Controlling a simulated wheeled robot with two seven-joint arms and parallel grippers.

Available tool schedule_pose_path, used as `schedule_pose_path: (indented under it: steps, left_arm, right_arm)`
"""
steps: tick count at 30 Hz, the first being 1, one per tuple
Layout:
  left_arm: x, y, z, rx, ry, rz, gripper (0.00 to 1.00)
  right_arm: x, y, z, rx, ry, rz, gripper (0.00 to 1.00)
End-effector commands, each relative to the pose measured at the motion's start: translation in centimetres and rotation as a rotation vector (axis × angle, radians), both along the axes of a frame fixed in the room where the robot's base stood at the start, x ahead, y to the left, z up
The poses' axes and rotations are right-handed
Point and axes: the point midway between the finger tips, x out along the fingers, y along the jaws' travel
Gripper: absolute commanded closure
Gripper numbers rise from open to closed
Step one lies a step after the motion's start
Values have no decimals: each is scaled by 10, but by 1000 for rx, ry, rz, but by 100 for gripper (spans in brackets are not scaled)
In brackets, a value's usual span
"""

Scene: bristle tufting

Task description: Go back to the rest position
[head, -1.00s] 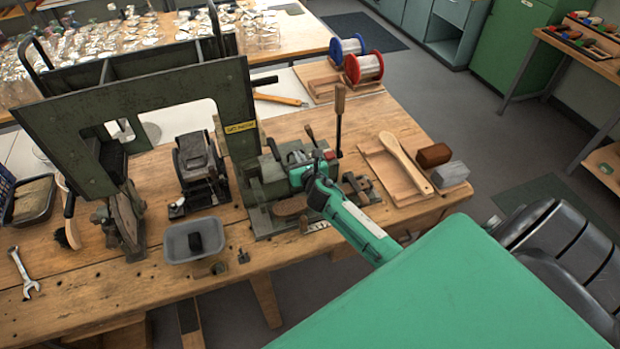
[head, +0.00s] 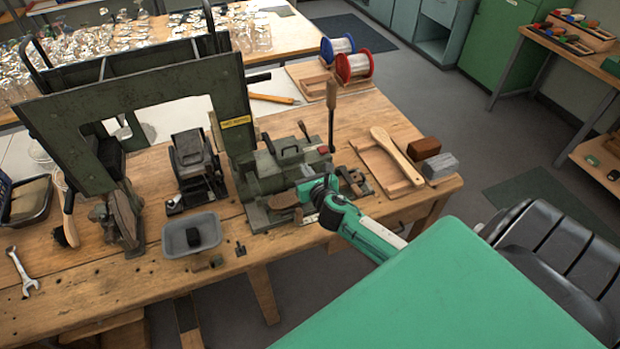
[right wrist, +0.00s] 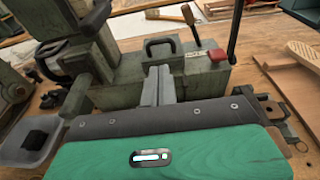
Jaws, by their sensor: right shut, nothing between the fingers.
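My right gripper (head: 306,190) is shut and empty. It is in front of the green-grey bench machine (head: 278,165), above the front part of the bench. In the right wrist view its two grey fingers (right wrist: 159,78) lie side by side and point towards the machine body (right wrist: 195,75), with its black handle and red-tipped part. I cannot tell the exact gap between the fingertips and the machine. My green right arm comes in from the lower right. My left gripper is not in view.
The wooden workbench (head: 120,285) carries a grey tray (head: 175,240) with a dark block, a tall green frame (head: 60,120), a wooden paddle brush (head: 398,158) on a wooden board and an upright lever (head: 331,105). Two wire spools (head: 352,66) stand behind.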

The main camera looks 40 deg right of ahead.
Motion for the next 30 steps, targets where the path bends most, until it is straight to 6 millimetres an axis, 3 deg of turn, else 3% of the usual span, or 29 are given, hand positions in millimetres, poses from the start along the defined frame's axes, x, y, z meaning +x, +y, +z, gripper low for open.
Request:
schedule_pose_path:
  steps: [6,17,20,23,30]
  left_arm:
    - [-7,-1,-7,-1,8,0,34]
    - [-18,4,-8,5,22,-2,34]
    - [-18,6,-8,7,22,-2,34]
    - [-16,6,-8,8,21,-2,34]
    - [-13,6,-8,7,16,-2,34]
  right_arm:
    - [-24,6,4,0,1,0,100]
    - [-32,8,5,31,1,-12,100]
    - [-43,13,2,163,2,-66,100]
    - [-65,21,-3,409,3,-177,100]
    - [-138,52,-19,1123,4,-580,100]
